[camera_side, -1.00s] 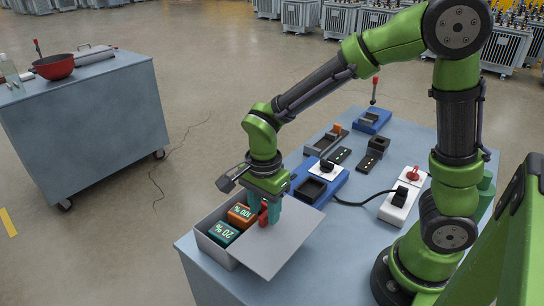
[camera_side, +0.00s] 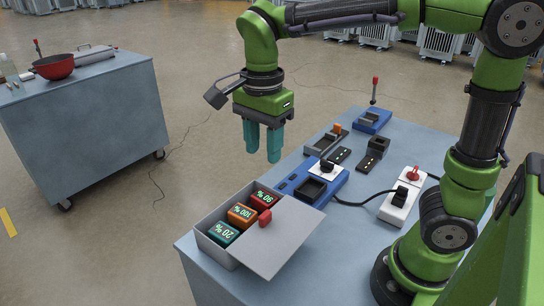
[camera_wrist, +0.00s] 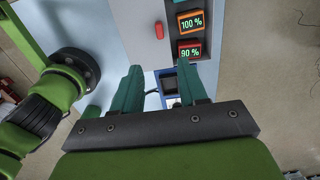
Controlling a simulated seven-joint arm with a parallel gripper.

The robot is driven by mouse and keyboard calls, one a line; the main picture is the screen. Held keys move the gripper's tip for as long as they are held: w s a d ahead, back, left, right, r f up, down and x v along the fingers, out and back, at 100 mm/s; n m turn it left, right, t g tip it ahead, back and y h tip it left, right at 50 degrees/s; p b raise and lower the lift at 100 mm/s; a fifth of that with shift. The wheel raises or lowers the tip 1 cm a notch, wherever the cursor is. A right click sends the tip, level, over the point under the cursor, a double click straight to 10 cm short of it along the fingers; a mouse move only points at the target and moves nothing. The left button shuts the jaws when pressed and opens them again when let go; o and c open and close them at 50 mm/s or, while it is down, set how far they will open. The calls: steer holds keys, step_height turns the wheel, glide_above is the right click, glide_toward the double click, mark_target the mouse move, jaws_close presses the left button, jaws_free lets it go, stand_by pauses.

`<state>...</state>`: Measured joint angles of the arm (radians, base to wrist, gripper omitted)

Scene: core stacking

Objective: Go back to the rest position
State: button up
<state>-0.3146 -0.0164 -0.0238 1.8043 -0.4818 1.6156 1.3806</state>
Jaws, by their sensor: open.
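My gripper (camera_side: 263,155) is raised in the air above the far-left edge of the work table, beyond the grey box. Its two teal fingers are apart with nothing between them. In the wrist view my gripper (camera_wrist: 160,85) also shows empty. The grey box (camera_side: 208,245) stands at the table's front left. Inside it sit a teal block (camera_side: 223,233), an orange block (camera_side: 240,214) and a red block (camera_side: 264,199), each with a percentage on top. The box's grey lid (camera_side: 280,247), with a red handle (camera_side: 265,218), is partly slid aside to the right.
A blue device (camera_side: 325,185) and a white switch box (camera_side: 400,205) with a cable stand on the work table. Smaller modules and a red-knobbed lever (camera_side: 375,85) are behind. Another table (camera_side: 90,120) holds a red bowl (camera_side: 54,66). Air around my gripper is clear.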

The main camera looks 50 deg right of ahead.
steer(key=s+d+f+n+t+y, duration=0.1)
steer(key=s+d+n+t, duration=0.5)
steer(key=n, duration=0.8)
steer(key=shift+s+t+y, duration=0.5)
steer(key=shift+s+t, duration=0.1)
steer(key=shift+s, duration=0.5)
